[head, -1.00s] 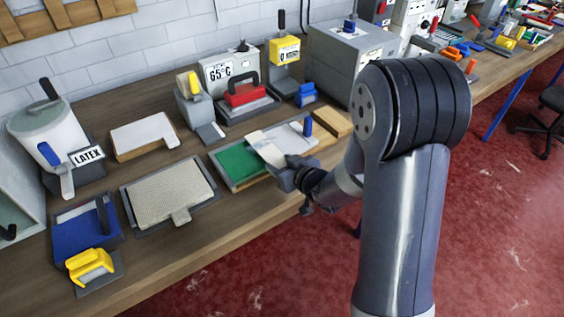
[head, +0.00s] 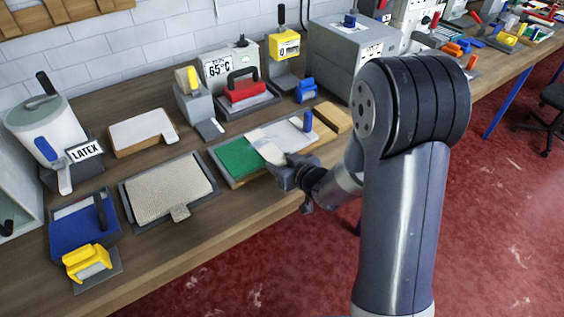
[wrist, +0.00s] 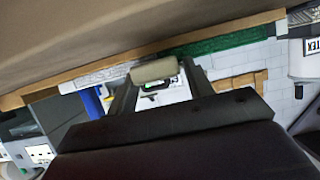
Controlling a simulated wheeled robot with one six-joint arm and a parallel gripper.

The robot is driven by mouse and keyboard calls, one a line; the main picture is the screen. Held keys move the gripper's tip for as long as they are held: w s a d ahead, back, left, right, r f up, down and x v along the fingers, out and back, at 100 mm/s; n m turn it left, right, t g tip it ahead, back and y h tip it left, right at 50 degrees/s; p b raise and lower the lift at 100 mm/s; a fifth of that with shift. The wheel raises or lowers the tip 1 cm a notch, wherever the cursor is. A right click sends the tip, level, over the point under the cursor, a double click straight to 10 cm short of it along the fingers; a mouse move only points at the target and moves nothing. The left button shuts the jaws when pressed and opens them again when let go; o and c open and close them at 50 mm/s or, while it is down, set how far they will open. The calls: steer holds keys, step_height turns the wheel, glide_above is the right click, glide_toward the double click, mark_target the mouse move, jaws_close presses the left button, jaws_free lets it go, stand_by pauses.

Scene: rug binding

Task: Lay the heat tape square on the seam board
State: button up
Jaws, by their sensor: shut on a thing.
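A pale, flat strip, which I take to be the heat tape (head: 265,146), extends from my gripper (head: 287,168) over the seam board (head: 238,158). The board has a green part at left and a whitish part at right, and the strip lies across the join between them. I cannot tell whether the strip touches the board. In the wrist view, my gripper (wrist: 158,86) is shut on the near end of the tape (wrist: 154,70). The board's green part (wrist: 220,40) shows behind it. The fingertips are small and partly hidden in the head view.
A beige woven mat on a grey tray (head: 180,213) lies left of the board. A wooden block (head: 333,117) sits at its right end. Behind stand a red-handled iron (head: 247,88), a blue roller (head: 306,92) and a grey dispenser (head: 193,100). Bare bench (head: 215,215) shows in front.

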steer(key=shift+f, duration=0.1)
steer(key=o, duration=1)
steer(key=shift+o, duration=0.2)
steer(key=v, duration=1.1)
